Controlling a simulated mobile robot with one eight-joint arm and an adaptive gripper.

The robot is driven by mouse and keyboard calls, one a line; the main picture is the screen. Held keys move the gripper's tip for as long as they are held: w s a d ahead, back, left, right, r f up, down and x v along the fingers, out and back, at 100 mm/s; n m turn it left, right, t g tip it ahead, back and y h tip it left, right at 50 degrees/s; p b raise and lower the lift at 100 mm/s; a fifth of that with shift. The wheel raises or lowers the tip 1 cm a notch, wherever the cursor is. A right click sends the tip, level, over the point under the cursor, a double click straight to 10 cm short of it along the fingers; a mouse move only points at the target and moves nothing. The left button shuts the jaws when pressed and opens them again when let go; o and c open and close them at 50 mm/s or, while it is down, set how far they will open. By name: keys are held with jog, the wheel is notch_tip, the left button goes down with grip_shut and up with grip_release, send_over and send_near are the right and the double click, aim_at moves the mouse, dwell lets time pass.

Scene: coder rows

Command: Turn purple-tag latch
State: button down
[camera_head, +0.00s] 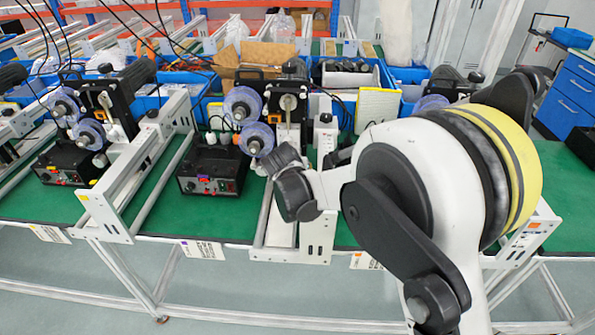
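A label with a small purple mark (203,249) hangs on the front edge of the green table, left of centre. Behind it stands a coder unit with a black control box (211,171), clear purple-blue reels (243,104) and a black upright plate. A pale lever-like part (288,103) shows on that plate; I cannot tell if it is the latch or how it is turned. My gripper (283,168) is at the end of my white arm, in front of the unit's right side, just below and right of the lower reel. Its fingertips are small and partly hidden; contact is unclear.
A similar coder unit with a black box (69,163) stands at left. White metal frames (128,185) stand between units. Blue bins (184,84) and a cardboard box (262,54) are behind. My arm hides much of the right side. Green table (165,213) shows bare near the front.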

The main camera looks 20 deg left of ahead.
dwell(0.5)
jog(key=c, duration=1.3)
grip_release()
jog(key=shift+f, duration=0.1)
jog(key=shift+o, duration=0.2)
jog(key=v, duration=1.2)
jog(key=shift+d, duration=0.2)
